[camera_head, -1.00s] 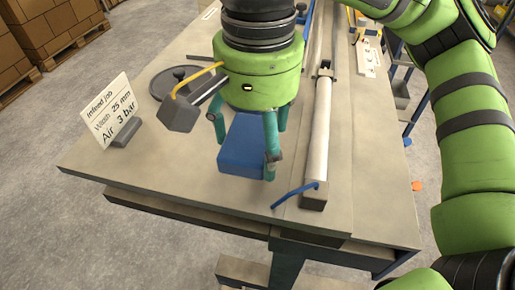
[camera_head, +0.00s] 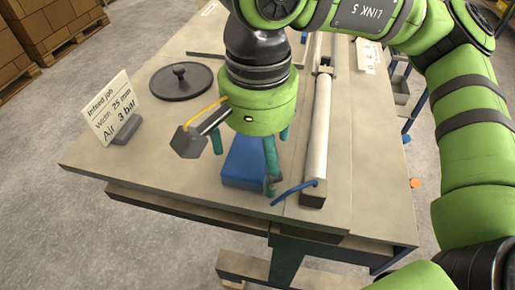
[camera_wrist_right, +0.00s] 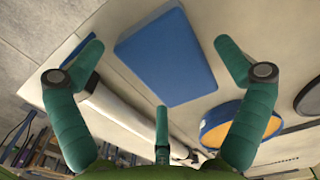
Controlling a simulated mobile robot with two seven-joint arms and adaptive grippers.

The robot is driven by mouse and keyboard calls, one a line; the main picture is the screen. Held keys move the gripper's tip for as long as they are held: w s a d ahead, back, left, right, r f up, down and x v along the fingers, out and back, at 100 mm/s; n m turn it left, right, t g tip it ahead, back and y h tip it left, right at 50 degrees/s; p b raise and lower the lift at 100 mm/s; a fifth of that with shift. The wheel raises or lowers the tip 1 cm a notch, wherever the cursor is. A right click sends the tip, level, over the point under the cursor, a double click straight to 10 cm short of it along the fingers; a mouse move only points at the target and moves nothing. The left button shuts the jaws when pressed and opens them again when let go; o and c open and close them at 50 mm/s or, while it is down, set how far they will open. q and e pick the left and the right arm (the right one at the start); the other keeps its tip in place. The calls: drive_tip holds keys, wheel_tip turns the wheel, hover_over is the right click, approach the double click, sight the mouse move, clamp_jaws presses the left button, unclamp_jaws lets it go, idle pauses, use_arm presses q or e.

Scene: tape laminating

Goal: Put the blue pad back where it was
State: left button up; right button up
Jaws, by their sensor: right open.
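The blue pad (camera_head: 243,163) is a flat rectangular block lying on the table top near its front edge, left of the long pale roller. In the right wrist view the pad (camera_wrist_right: 168,57) lies between and beyond the spread fingers, with a gap to each side finger. My right gripper (camera_head: 246,168) has green fingers and hangs over the pad, partly hiding it. In the wrist view the right gripper (camera_wrist_right: 161,65) is open with nothing between its fingertips held. Whether a finger touches the pad cannot be told. My left gripper is not in view.
The pale roller (camera_head: 318,125) and a blue-handled lever (camera_head: 293,192) stand right of the pad. A dark round disc with a knob (camera_head: 180,82) and a job sign (camera_head: 108,108) stand to the left. Bare table (camera_head: 160,160) lies left of the pad.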

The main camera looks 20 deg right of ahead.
sight(257, 155)
wheel_tip(257, 155, up, 12)
drive_tip(key=shift+r, duration=0.2)
idle(0.4)
